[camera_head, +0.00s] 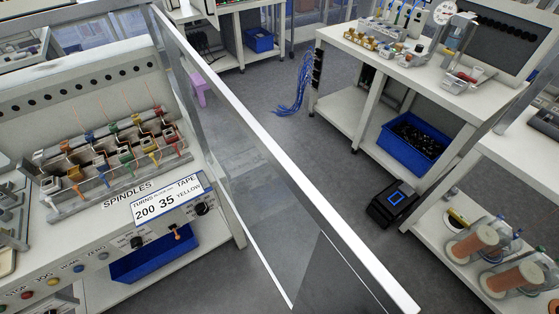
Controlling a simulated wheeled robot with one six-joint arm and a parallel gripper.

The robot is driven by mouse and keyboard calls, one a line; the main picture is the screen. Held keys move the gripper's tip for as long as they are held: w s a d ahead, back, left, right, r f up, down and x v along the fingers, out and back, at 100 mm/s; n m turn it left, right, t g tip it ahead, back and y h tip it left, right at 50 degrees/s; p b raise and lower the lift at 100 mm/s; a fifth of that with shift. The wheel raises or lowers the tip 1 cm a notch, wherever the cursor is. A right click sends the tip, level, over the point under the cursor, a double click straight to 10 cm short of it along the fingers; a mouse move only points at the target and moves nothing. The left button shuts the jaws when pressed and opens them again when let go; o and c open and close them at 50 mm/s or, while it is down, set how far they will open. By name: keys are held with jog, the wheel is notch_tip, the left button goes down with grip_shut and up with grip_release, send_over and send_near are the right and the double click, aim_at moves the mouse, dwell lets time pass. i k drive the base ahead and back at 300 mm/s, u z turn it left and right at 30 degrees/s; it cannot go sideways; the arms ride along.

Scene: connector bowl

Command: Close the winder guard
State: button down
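The winder (105,165) stands at the left, with a label reading SPINDLES and rows of coloured parts on its deck. The guard looks like the large clear panel with a pale top rim (285,165). It stands out from the winder, reaching from the upper left to the lower right, and the winder's spindles (115,150) are uncovered in this view. The floor shows through the panel. I cannot make out a handle on it. My gripper is not in view.
The winder's front has buttons, knobs and a blue tray (155,258). A bench (345,110) with a blue bin (388,155) stands at upper right. A black box (395,204) is on the floor before it. Copper spools (478,240) sit at lower right. Grey floor lies between.

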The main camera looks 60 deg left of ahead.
aim_at(342, 276)
jog(key=i, duration=1.3)
jog(key=u, duration=4.05)
jog(key=i, duration=0.5)
jog(key=z, duration=1.05)
jog(key=k, duration=1.1)
jog(key=u, duration=1.1)
jog(key=i, duration=0.5)
